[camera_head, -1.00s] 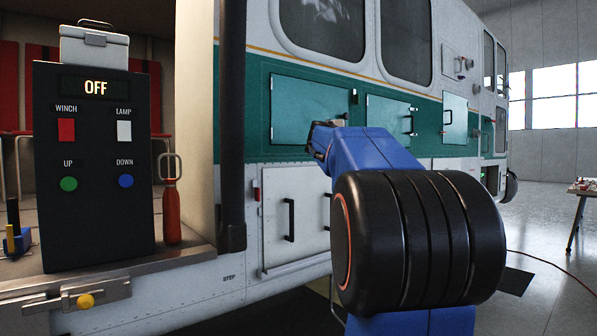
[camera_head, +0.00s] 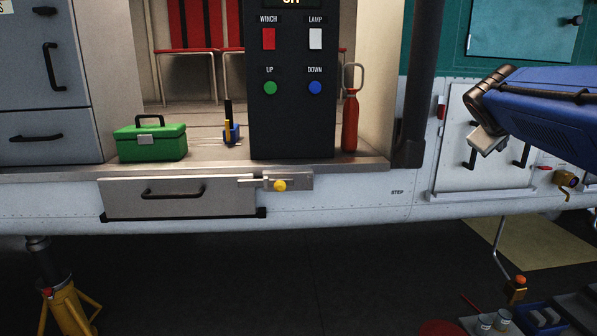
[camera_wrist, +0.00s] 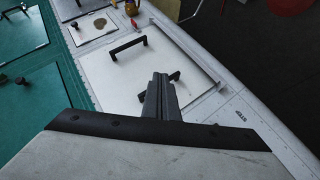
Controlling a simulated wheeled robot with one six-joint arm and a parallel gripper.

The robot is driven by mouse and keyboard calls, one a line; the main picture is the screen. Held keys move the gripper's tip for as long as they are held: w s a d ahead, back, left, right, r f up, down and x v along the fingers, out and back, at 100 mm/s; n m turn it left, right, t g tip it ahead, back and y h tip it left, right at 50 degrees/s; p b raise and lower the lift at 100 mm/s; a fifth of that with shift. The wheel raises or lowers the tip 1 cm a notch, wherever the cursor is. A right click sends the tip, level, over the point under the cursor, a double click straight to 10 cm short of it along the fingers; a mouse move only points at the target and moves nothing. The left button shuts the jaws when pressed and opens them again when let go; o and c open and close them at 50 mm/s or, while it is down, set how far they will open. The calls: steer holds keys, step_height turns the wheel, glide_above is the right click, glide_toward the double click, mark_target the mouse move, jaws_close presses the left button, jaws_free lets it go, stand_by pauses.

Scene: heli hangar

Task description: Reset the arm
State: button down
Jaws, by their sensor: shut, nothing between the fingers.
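My blue arm reaches in from the right edge of the head view, roughly level. My gripper (camera_head: 488,142) is at its left end, in front of the white lower panel of the vehicle's side, partly hidden by its own housing. In the wrist view my gripper (camera_wrist: 160,97) has its fingers together with nothing between them. It appears over a white hatch door (camera_wrist: 133,62) with black handles; I cannot tell how far apart they are.
A black control box (camera_head: 291,120) stands on the sill beside a red extinguisher (camera_head: 350,122) and a green toolbox (camera_head: 150,142). A yellow jack (camera_head: 70,308) stands lower left. The middle floor is clear.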

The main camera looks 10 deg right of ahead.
steer(key=s+a+f+g+y, duration=0.1)
steer(key=s+a+f+y, duration=0.2)
steer(key=s+a+f, duration=0.4)
steer(key=s+a+f+m+g+y, duration=0.1)
steer(key=s+a+f+y, duration=0.2)
steer(key=s+a+f, duration=0.4)
steer(key=s+a+f+g+y, duration=0.1)
steer(key=s+a+f+y, duration=0.2)
steer(key=a+f, duration=1.2)
steer(key=s+f, duration=0.1)
steer(key=s, duration=0.2)
steer(key=shift+s+f+m+y, duration=0.3)
steer(key=shift+s+m, duration=0.1)
steer(key=shift+d, duration=0.1)
